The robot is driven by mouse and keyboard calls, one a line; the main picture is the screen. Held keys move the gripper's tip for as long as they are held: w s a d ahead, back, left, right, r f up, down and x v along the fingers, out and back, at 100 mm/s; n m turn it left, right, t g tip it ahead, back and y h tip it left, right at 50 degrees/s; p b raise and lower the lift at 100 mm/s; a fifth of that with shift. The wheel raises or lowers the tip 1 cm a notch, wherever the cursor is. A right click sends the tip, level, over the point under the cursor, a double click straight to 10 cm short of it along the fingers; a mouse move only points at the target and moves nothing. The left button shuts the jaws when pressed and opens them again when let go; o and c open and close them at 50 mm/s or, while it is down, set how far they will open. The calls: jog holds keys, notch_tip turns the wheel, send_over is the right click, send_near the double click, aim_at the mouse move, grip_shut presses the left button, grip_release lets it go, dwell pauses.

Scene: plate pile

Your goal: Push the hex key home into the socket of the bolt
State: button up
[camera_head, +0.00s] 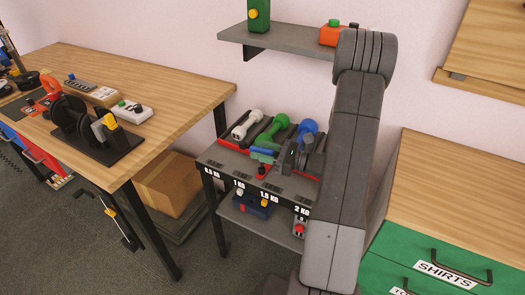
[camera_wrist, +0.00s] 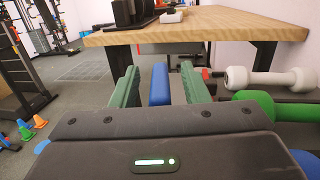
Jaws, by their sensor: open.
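I cannot make out the hex key or the bolt with its socket in either view. My gripper (camera_wrist: 160,88) has two green fingers, set apart, in the wrist view. A blue bar-like thing (camera_wrist: 160,85) shows between them; I cannot tell what it is or whether it touches them. In the head view my gripper (camera_head: 263,154) is small and partly hidden, over the weight rack (camera_head: 232,158), pointing left toward the wooden table (camera_head: 150,75). My arm hides part of the rack.
White (camera_head: 246,124), green (camera_head: 272,131) and blue (camera_head: 308,128) dumbbells lie on the rack close to my gripper. A black device (camera_head: 120,148) stands on the wooden table. A cardboard box (camera_head: 168,183) sits beneath. A green cabinet (camera_head: 400,252) stands at right.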

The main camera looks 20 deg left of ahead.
jog(key=d, duration=0.4)
jog(key=w+d, duration=0.1)
jog(key=d, duration=0.4)
jog(key=d+f+b, duration=0.1)
jog(key=d, duration=0.3)
jog(key=shift+w+d, duration=0.15)
jog(key=shift+d, duration=0.2)
jog(key=a, duration=0.4)
jog(key=s+a, duration=0.1)
jog(key=a, duration=0.4)
jog(key=a+r+p, duration=0.1)
jog(key=a, duration=0.3)
jog(key=shift+s+a, duration=0.15)
jog(key=shift+a, duration=0.25)
